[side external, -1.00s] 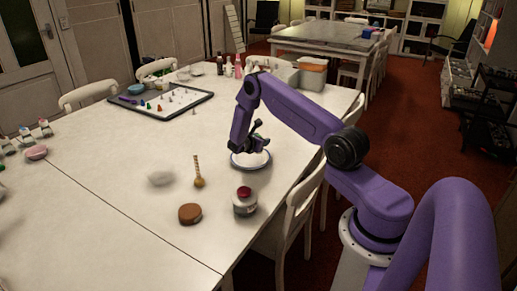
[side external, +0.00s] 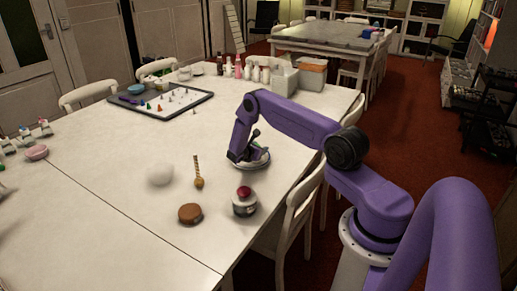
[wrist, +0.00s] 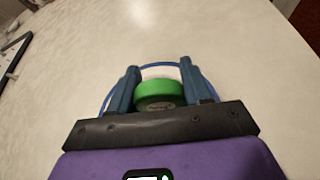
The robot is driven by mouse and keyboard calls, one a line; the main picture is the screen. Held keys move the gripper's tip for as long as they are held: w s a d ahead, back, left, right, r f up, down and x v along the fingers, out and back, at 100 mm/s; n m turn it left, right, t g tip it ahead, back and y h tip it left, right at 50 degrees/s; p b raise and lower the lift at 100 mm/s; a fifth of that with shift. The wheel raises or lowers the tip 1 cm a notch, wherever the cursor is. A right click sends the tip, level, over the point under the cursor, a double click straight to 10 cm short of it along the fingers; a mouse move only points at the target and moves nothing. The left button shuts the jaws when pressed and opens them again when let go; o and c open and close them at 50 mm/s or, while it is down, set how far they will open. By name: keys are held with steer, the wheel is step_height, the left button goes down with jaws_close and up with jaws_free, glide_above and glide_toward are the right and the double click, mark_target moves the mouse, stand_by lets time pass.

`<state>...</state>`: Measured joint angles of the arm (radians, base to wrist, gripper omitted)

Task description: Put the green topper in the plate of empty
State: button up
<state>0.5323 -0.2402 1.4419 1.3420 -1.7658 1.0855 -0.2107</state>
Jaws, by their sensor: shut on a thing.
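The green topper (wrist: 158,90) is a round green disc in the wrist view, held between the two blue-grey fingers of my gripper (wrist: 158,85). My gripper (side external: 250,160) is low over the white plate (side external: 265,165) in the side external view. The plate's blue rim (wrist: 207,84) curves around the fingers and topper in the wrist view. In the side external view the gripper hides much of the plate and I cannot make out the topper. I cannot tell whether the topper touches the plate.
A red-topped item (side external: 244,200), a brown-topped item (side external: 190,213), a honey-coloured stick (side external: 198,175) and a blurred white round thing (side external: 160,174) stand nearby. A dark-edged tray (side external: 165,103) with small pieces lies farther back. Bottles and a box (side external: 286,80) stand behind.

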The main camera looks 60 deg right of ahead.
steer(key=shift+f, duration=0.15)
steer(key=o, duration=1)
